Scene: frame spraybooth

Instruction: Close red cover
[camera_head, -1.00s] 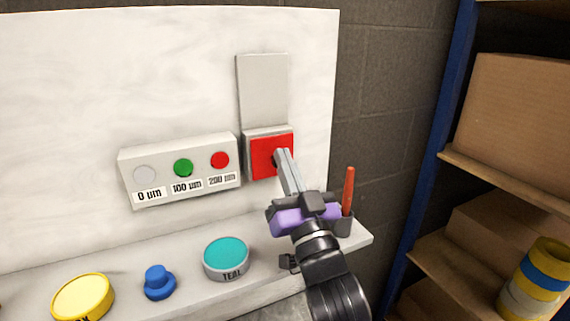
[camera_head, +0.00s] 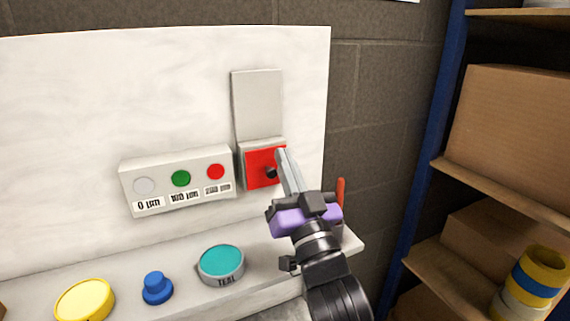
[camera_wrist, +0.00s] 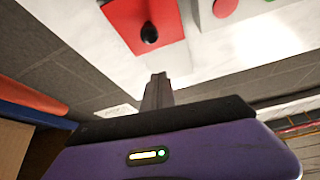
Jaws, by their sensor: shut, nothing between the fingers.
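The red cover (camera_head: 262,167) is a red square face on a grey box fixed to the white panel, with a dark round knob (camera_head: 271,172) on it. A plain grey plate (camera_head: 257,104) stands upright directly above the box. The red face also shows at the top of the wrist view (camera_wrist: 125,22), with its black knob (camera_wrist: 149,33). My gripper (camera_head: 281,151) is shut and empty, with its tips in front of the red face's right side, just right of the knob. In the wrist view the tips look apart from the knob. Contact with the face cannot be told.
Left of the box is a grey unit (camera_head: 176,206) with white, green and red round buttons. Yellow, blue and teal items (camera_head: 221,262) sit on the ledge below. An orange-red stick (camera_head: 340,190) stands behind my gripper. Shelves with cardboard boxes (camera_head: 510,130) are at the right.

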